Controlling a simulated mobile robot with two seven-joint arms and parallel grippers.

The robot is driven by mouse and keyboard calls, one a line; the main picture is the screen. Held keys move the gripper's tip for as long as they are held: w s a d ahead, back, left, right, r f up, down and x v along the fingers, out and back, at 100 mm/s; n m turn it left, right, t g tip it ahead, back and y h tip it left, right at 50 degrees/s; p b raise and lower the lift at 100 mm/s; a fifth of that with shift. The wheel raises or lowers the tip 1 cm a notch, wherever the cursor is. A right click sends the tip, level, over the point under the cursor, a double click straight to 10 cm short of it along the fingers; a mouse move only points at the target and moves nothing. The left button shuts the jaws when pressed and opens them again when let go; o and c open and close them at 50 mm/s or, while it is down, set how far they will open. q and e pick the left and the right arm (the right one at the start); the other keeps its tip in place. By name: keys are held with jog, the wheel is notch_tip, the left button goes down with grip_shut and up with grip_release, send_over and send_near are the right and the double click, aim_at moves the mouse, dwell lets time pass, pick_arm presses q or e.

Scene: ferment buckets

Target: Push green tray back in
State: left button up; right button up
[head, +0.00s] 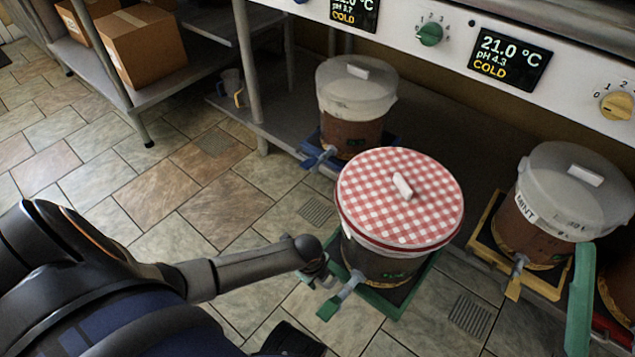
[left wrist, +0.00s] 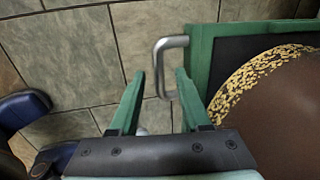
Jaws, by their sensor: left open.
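In the left wrist view my left gripper (left wrist: 158,88) is open, with green fingers. A bent metal handle (left wrist: 160,68) on the tray's edge (left wrist: 200,55) lies between or just beyond the fingertips; contact cannot be told. A teal piece (head: 580,300) at the right edge looks like a finger of my right gripper.
A bucket on a blue tray (head: 318,152) stands behind, and a bucket on a yellow tray (head: 540,286) stands to the right. Cardboard boxes (head: 140,45) sit on a shelf at upper left. Shelf posts (head: 248,70) flank the bay. The floor at left is clear.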

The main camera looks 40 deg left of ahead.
pick_arm(q)
jog(key=shift+c, duration=0.4)
grip_shut()
dwell(0.9)
